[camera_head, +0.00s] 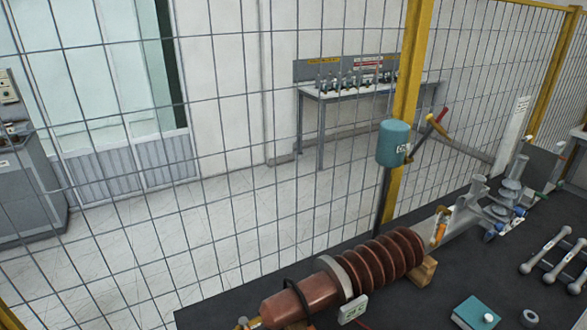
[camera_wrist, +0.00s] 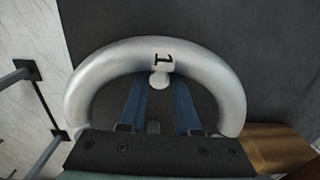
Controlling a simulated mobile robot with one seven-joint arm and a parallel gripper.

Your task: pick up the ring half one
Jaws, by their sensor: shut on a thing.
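The ring half one (camera_wrist: 215,75) is a silver-grey half ring with a black 1 on a pale label. It arches across the wrist view, with its open side toward my gripper. My gripper (camera_wrist: 158,84) has two blue fingers shut on it near the middle of its inner edge, by a small pale knob. The fingertips are partly hidden there. A dark surface lies behind the ring, and I cannot tell whether the ring touches it. I cannot make out the gripper or this ring half in the head view.
A brown ribbed bushing (camera_head: 385,262) lies on the dark table (camera_head: 400,310) beside a wire fence (camera_head: 230,120). Grey metal parts (camera_head: 505,195) and bar-shaped parts (camera_head: 550,245) lie to the right. A teal box (camera_head: 475,313) is in front. A wooden piece (camera_wrist: 275,145) is close to the ring.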

